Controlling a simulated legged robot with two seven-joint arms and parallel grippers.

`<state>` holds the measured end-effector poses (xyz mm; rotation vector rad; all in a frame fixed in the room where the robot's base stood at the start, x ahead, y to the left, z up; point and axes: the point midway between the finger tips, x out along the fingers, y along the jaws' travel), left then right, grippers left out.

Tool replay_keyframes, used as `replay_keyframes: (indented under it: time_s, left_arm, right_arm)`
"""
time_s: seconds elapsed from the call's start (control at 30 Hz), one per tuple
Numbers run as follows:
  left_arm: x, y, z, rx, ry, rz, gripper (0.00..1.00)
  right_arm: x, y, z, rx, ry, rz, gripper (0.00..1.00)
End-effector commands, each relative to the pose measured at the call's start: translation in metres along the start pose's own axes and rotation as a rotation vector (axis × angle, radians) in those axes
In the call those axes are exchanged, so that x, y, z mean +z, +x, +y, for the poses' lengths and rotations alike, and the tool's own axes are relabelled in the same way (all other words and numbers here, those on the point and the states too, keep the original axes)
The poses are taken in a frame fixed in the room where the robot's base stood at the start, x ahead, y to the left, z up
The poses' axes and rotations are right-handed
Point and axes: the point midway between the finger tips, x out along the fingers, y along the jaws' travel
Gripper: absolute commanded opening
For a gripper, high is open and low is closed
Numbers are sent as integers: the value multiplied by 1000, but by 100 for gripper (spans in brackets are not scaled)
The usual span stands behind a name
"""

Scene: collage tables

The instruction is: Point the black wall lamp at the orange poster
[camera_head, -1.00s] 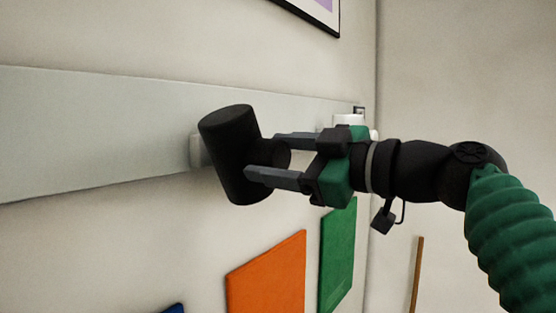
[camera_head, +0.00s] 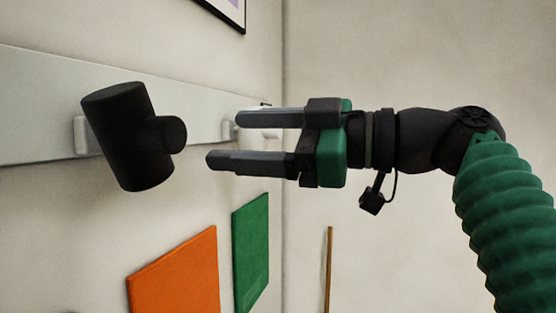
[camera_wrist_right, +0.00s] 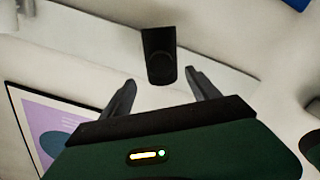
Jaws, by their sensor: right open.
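The black wall lamp (camera_head: 122,140) is mounted on a pale rail on the wall, its cylindrical head tilted slightly, with a short round knob (camera_head: 168,134) sticking out to the right. The orange poster (camera_head: 178,275) hangs below the rail, down and to the right of the lamp. My right gripper (camera_head: 225,139) is open and empty, to the right of the knob and apart from it. In the right wrist view the lamp (camera_wrist_right: 159,55) shows beyond and between the open fingertips. My left gripper is not in view.
A green poster (camera_head: 251,250) hangs right of the orange one. The pale rail (camera_head: 40,100) runs along the wall, with a white fixture (camera_head: 268,133) behind my gripper. A framed picture (camera_head: 228,10) hangs above. A thin wooden pole (camera_head: 328,270) stands at right.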

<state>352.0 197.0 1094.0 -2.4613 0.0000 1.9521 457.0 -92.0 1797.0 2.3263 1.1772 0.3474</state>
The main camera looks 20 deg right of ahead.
Motion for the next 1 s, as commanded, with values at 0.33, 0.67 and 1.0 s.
replay_keyframes:
  time_s: [0.33, 0.67, 1.0]
  left_arm:
    - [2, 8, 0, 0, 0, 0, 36]
    - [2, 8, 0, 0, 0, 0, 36]
    - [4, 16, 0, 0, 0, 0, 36]
  right_arm:
    - [1, -46, 1, -1, 1, -1, 70]
    - [1, -46, 1, -1, 1, -1, 70]
    - [171, -18, 20, 141, 524, -241, 70]
